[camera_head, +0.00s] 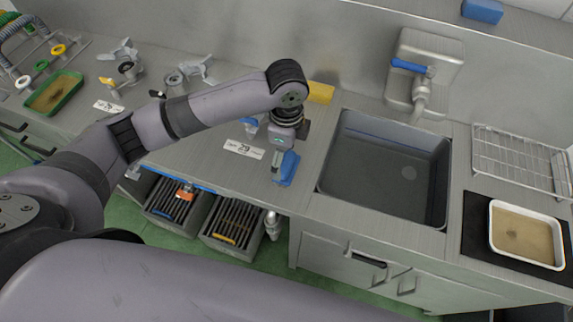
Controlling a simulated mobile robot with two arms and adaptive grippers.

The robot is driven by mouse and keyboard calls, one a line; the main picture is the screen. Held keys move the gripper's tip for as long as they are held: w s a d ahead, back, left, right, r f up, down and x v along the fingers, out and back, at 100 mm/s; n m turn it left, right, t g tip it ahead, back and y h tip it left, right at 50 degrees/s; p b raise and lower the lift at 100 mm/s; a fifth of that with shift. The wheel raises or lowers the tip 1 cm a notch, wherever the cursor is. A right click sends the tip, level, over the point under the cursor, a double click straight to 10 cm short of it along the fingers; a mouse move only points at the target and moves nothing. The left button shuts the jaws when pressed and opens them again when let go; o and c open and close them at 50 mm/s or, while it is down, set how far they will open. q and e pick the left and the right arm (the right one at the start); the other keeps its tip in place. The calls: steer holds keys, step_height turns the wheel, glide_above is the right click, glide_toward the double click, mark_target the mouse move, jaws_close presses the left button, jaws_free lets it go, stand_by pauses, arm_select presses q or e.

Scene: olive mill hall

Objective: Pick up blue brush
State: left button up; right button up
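A blue piece that looks like the blue brush (288,168) is on the steel counter, left of the sink and near the counter's front edge. My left gripper (277,166) points down right at it, with its fingers overlapping the blue piece's left side. Whether the fingers are closed on it or only beside it is too small to tell. Part of the brush is hidden by the gripper. Another small blue item (250,124) shows behind the gripper, partly covered by my arm. My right gripper is not in view.
A white label card (244,149) lies left of the gripper. The sink (345,150) is on the right, with a blue-handled tap (410,66) behind. A yellow block (321,92) stands at the back. A white tray (494,236) and wire rack (520,150) are further right.

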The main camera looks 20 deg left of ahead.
mark_target(286, 162)
arm_select(q)
steer(key=shift+w+f+p, duration=0.15)
steer(key=shift+f+p, duration=0.75)
steer(key=shift+f, duration=2.2)
steer(key=c, duration=1.3)
steer(key=shift+r, duration=0.1)
step_height(286, 162, up, 20)
steer(key=shift+b, duration=1.25)
